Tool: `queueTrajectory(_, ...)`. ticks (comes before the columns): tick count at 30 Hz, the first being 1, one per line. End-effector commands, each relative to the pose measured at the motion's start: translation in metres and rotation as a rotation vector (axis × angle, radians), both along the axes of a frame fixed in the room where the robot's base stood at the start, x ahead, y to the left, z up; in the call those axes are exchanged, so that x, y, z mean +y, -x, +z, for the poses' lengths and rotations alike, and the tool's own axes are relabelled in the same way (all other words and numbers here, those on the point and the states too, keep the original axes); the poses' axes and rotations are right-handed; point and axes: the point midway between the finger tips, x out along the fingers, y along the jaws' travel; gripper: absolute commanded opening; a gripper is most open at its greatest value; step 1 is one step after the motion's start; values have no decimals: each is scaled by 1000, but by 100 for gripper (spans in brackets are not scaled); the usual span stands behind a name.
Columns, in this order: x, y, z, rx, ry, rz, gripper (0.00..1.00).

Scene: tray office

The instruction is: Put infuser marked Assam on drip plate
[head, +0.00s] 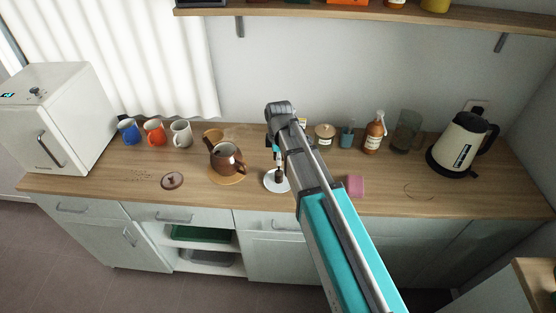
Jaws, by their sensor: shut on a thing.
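A round white plate (272,186), which looks like the drip plate, lies near the front middle of the counter. My gripper (278,163) points down over it, partly hidden by my arm. It is shut on a small dark thing (279,173), which seems to be the infuser. That thing is at or just above the plate; I cannot tell whether it touches. No Assam mark is readable.
A brown teapot (227,158) stands left of the plate, with a brown lid (172,180) further left. A pink sponge (356,186) lies right of my arm. Mugs (155,133), an amber bottle (374,134) and a kettle (463,145) stand behind. The right front counter is clear.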

Motion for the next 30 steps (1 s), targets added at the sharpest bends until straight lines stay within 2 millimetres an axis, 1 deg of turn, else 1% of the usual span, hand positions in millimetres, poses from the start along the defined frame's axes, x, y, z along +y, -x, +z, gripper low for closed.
queueTrajectory(5, 0, 0, 0, 0, 0, 0, 0)
queueTrajectory(10, 0, 0, -4, 0, 0, 1, 0)
queueTrajectory(11, 0, 0, -3, 0, 0, 1, 23)
queueTrajectory(15, 1, 0, -3, 0, 0, 1, 49)
queueTrajectory(16, 1, 0, -3, 0, 0, 1, 52)
queueTrajectory(30, 1, 0, 0, 0, 0, 1, 52)
